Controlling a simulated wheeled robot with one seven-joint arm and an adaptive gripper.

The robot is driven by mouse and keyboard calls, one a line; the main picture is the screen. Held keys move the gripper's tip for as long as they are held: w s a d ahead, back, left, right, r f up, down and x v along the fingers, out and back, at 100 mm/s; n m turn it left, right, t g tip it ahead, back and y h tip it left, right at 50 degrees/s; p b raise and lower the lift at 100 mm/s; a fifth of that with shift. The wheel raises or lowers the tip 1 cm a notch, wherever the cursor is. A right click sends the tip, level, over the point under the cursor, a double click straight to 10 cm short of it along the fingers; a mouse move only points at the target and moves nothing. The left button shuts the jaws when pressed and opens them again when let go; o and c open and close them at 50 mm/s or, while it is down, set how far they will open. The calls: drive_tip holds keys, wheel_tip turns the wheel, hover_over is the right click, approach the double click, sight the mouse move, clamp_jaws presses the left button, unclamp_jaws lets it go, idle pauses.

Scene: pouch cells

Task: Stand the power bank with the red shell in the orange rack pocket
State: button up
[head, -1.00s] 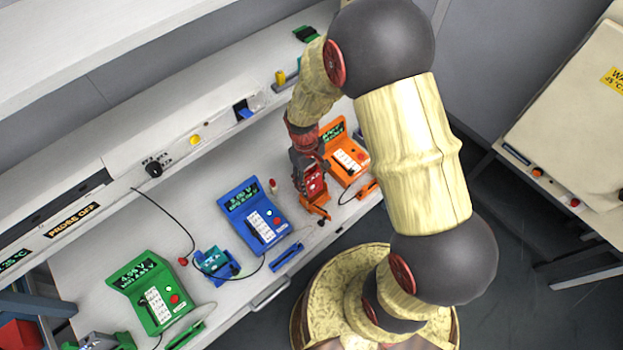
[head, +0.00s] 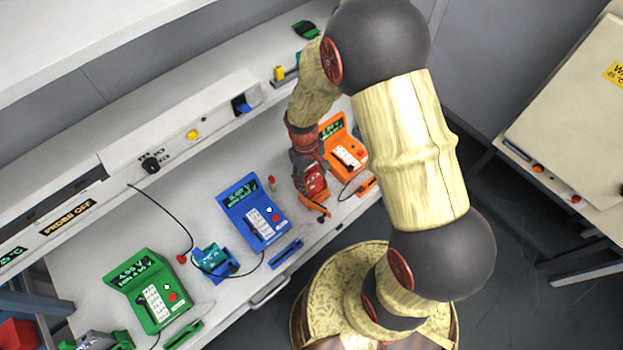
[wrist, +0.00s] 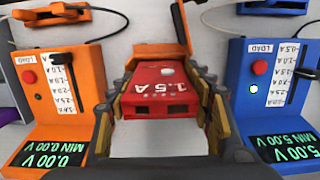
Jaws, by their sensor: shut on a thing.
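My gripper (head: 313,190) is shut on the red-shelled power bank (wrist: 165,92), which is marked "1.5 A" and lies between the two fingers in the wrist view. In the head view the red power bank (head: 317,182) shows just above the orange rack (head: 318,209). In the wrist view orange parts of the rack (wrist: 152,52) show at the power bank's far end. The fingers and power bank hide most of the pocket, so I cannot tell how deep the power bank sits in it.
An orange tester (head: 346,153) stands right of my gripper and a blue tester (head: 255,212) left of it, both close. A blue rack (head: 214,262) and a green tester (head: 150,292) stand farther left. A thin black cable crosses the bench.

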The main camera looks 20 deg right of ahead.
drive_tip(key=o, duration=1.2)
drive_tip(key=shift+o, duration=0.2)
drive_tip(key=r, duration=0.4)
drive_tip(key=w+r, duration=0.1)
drive_tip(key=r, duration=0.6)
drive_tip(key=shift+w+a+r, duration=0.25)
drive_tip(key=shift+r, duration=0.15)
drive_tip(key=s+r+m+t+b, duration=0.1)
drive_tip(key=s+r+t+b, duration=0.1)
drive_tip(key=s+r, duration=0.5)
drive_tip(key=s+r+m+t+b, duration=0.2)
drive_tip(key=s+r+t, duration=0.3)
drive_tip(key=r, duration=0.7)
drive_tip(key=s, duration=0.2)
drive_tip(key=shift+s+d+r+m+b, duration=0.2)
drive_tip(key=shift+s+m+b, duration=0.1)
drive_tip(key=shift+s, duration=0.1)
